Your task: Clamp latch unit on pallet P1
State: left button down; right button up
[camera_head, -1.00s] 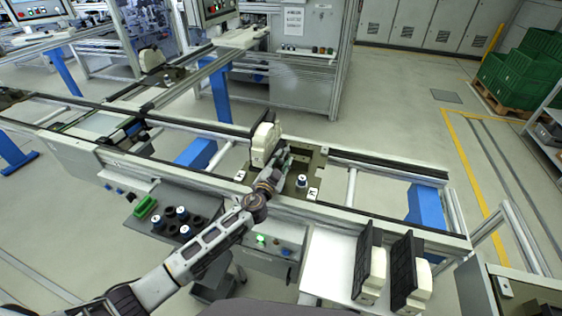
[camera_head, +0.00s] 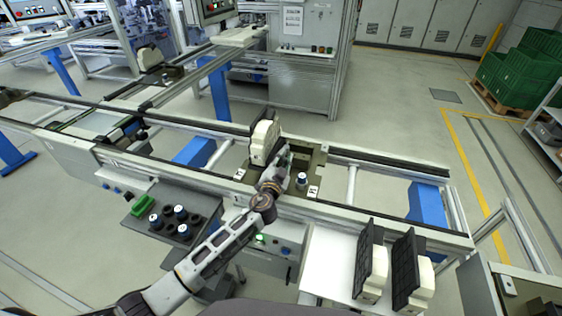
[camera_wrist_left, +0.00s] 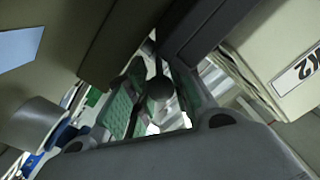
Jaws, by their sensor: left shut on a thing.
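The latch unit (camera_head: 264,138), a cream body with a black plate, stands upright on the dark olive pallet (camera_head: 316,160) on the conveyor. No P1 mark is readable. My left gripper (camera_head: 284,170) is low over the pallet, just right of and in front of the unit. In the left wrist view its green-padded fingers (camera_wrist_left: 152,96) are shut around a dark round knob (camera_wrist_left: 160,88). What the knob joins is hidden. A blue-and-white capped piece (camera_head: 301,179) stands on the pallet right of the gripper. My right gripper is out of view.
A cream block labelled K2 (camera_wrist_left: 296,72) and a grey cylinder (camera_wrist_left: 34,122) flank the gripper in the wrist view. A dark tray (camera_head: 164,222) with several capped pieces sits front left. Two cream-and-black units (camera_head: 369,270) stand on a white table at front right.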

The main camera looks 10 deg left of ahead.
pick_arm(q)
jog(key=shift+d+n+y+b, duration=0.35)
jog(key=shift+n+y+b, duration=0.15)
jog(key=shift+y+b, duration=0.4)
jog(key=shift+d+n+y+b, duration=0.3)
jog(key=shift+n+y+b, duration=0.2)
jog(key=shift+y+b, duration=0.35)
jog(key=shift+d+n+y+b, duration=0.25)
jog(key=shift+n+y+b, duration=0.2)
jog(key=shift+b, duration=0.7)
jog(key=shift+d+y+b, duration=0.1)
jog(key=shift+y+b, duration=0.3)
jog(key=shift+b, duration=0.05)
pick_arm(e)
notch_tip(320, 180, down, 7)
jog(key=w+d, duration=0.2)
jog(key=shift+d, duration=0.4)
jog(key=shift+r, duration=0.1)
